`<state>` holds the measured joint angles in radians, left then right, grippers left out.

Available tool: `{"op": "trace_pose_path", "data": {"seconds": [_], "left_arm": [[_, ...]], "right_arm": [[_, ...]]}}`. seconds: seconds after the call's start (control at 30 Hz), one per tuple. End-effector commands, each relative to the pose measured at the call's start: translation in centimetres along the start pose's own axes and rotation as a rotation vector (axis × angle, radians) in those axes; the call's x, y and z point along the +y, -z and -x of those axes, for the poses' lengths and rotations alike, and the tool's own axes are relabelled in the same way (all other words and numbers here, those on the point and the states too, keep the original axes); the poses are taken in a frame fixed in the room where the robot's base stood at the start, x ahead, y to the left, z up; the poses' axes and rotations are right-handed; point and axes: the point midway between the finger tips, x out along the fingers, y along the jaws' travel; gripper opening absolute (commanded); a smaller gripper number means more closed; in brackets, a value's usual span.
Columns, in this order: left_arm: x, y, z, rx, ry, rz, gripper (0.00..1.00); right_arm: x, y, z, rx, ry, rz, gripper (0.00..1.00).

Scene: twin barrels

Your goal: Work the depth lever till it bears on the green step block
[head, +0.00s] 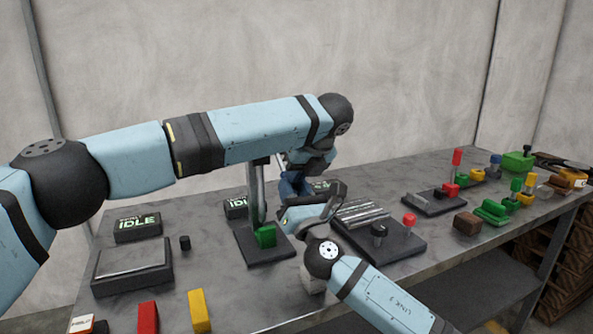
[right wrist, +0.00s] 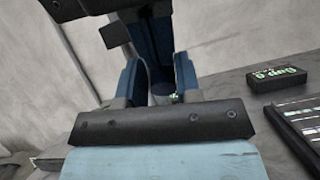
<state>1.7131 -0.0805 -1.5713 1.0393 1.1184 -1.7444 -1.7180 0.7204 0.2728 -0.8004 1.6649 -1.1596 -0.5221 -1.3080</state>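The green step block (head: 265,236) sits on a dark base plate (head: 283,252) near the table's middle. A grey upright post (head: 257,190) rises behind the block; it looks like part of the depth lever, but my left arm hides its top. My left gripper (head: 291,184) hangs right of the post, partly hidden, and its finger gap is unclear. My right gripper reaches in from the lower right beside the block, mostly hidden by its own wrist. In the right wrist view its blue fingers (right wrist: 159,75) stand apart, with no clear grip on anything.
Black display boxes, one reading IDLE (head: 137,227), a dark tray (head: 132,268), and red (head: 148,318) and yellow (head: 199,311) blocks lie left. Several coloured fixtures fill the right end.

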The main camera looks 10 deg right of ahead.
Motion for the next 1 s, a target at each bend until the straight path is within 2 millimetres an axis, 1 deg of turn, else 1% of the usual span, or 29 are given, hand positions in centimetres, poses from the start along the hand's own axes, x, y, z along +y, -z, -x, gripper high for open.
{"op": "trace_pose_path", "data": {"seconds": [0.03, 0.07, 0.1, 0.33, 0.43, 0.53, 0.7, 0.8, 0.93, 1.0], "left_arm": [[0.1, 0.2, -0.8, 0.007, -0.009, 0.000, 0.00], [0.1, 0.2, -0.8, 0.007, -0.009, 0.000, 0.00], [0.1, 0.1, -0.7, 0.006, -0.008, 0.000, 0.00], [0.1, 0.1, -0.4, 0.004, -0.005, 0.000, 0.00], [0.1, 0.1, -0.3, 0.004, -0.004, 0.000, 0.00], [0.1, 0.1, -0.3, 0.003, -0.004, 0.000, 0.00], [0.1, 0.1, -0.2, 0.003, -0.003, 0.000, 0.00], [0.1, 0.1, -0.2, 0.003, -0.003, 0.000, 0.00], [0.1, 0.1, -0.2, 0.003, -0.003, 0.000, 0.00], [0.1, 0.1, -0.2, 0.003, -0.003, 0.000, 0.00]], "right_arm": [[0.2, -0.6, -0.2, -0.011, -0.005, -0.002, 0.42], [0.2, -0.6, -0.2, -0.011, -0.004, -0.002, 0.49], [0.2, -0.5, -0.2, -0.010, -0.004, -0.002, 0.53], [0.1, -0.3, -0.1, -0.006, -0.003, -0.001, 0.53], [0.1, -0.2, 0.5, -0.004, -0.002, -0.002, 0.53], [0.1, -0.1, 1.8, -0.003, -0.002, -0.002, 0.53], [0.1, -0.2, 4.7, -0.004, -0.002, -0.002, 0.53], [0.1, -0.2, 6.1, -0.005, -0.002, -0.002, 0.53], [0.1, -0.3, 7.2, -0.003, -0.003, -0.016, 0.53], [0.1, -0.4, 7.9, 0.005, -0.004, -0.070, 0.53]]}}
